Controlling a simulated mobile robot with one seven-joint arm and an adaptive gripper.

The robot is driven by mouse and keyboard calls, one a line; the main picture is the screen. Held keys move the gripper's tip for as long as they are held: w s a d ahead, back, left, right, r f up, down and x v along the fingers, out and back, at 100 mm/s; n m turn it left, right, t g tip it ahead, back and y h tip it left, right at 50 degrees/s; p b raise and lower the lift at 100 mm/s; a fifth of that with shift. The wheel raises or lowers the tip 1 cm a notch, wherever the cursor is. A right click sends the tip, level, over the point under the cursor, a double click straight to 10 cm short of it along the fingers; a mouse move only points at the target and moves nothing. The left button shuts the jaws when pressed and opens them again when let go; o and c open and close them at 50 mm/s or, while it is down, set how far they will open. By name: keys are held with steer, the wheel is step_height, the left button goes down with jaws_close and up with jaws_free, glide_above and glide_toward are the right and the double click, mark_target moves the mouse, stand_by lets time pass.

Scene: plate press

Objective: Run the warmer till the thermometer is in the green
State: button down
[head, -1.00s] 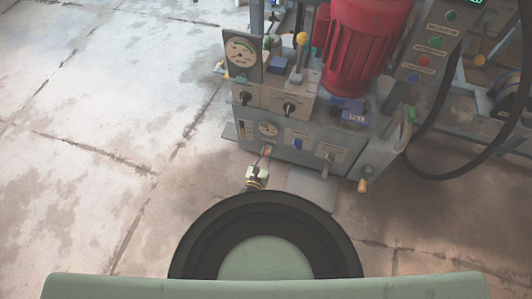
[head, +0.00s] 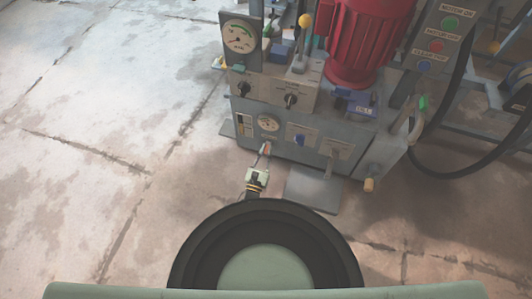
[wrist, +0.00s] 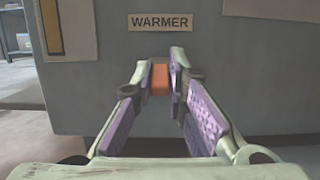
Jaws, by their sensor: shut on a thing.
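The warmer switch is an orange rocker (wrist: 160,79) under the label WARMER (wrist: 163,22) on the grey tank front in the wrist view. My gripper (wrist: 161,66) has its fingertips closed around the orange switch, one on each side. The switch's position, on or off, is hidden between the fingers.
A larger gauge (head: 239,38) stands above two black knobs. A red motor (head: 365,40) is on top, with a button panel (head: 440,38) at its right. A lever with a yellow knob (head: 304,20) rises beside the motor. Black hoses hang at right; the left floor is clear.

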steer(key=c, duration=1.6)
jaws_free()
steer(key=shift+r, duration=0.1)
